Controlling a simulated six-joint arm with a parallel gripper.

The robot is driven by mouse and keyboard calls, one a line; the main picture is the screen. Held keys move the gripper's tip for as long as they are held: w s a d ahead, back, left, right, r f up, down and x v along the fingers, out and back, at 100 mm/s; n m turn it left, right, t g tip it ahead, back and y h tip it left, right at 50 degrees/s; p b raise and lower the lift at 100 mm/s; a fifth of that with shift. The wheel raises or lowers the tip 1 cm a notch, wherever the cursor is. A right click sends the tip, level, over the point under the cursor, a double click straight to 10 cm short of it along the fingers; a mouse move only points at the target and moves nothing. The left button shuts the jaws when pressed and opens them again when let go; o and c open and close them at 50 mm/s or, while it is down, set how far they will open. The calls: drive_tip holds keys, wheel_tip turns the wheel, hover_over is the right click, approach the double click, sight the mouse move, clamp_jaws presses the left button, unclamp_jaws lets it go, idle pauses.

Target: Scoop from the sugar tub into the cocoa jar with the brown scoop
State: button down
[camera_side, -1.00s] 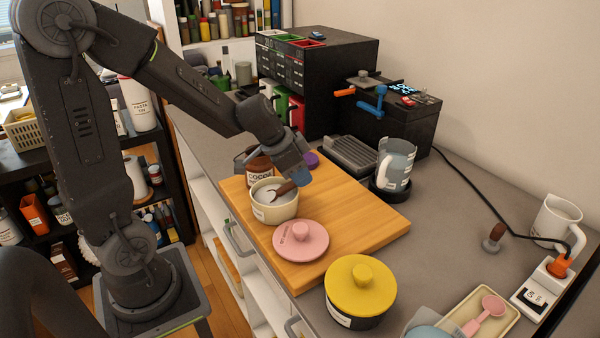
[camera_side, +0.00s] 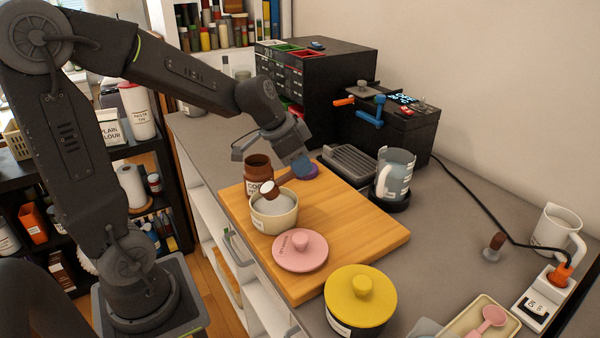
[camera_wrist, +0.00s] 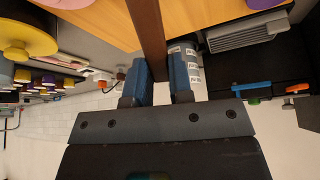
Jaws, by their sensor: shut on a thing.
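My gripper (camera_side: 299,165) is shut on the handle of the brown scoop (camera_side: 276,188). In the wrist view, the scoop's dark brown handle (camera_wrist: 151,35) runs up from between my blue fingertips (camera_wrist: 166,75). The scoop's bowl is above the cream sugar tub (camera_side: 267,225), with something white showing at it. The open tub holds white sugar and stands on the wooden board. The brown cocoa jar (camera_side: 257,168) stands open just behind the tub, its label partly hidden by the scoop and tub. I cannot see into the jar.
A pink lid (camera_side: 300,250) lies in front of the tub. A purple lid (camera_side: 311,171) is partly behind my gripper. A yellow-lidded pot (camera_side: 361,295) stands at the front. A glass jug (camera_side: 395,172) stands right of the wooden board (camera_side: 350,232), whose right part is clear.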

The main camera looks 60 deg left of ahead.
drive_tip(key=g, duration=0.1)
drive_tip(key=w+g+y, duration=0.1)
drive_tip(key=g, duration=0.1)
drive_tip(key=w+g, duration=0.1)
drive_tip(key=g, duration=0.1)
drive_tip(key=shift+d+r+y, duration=0.15)
drive_tip(key=shift+d+y, duration=0.15)
idle(0.4)
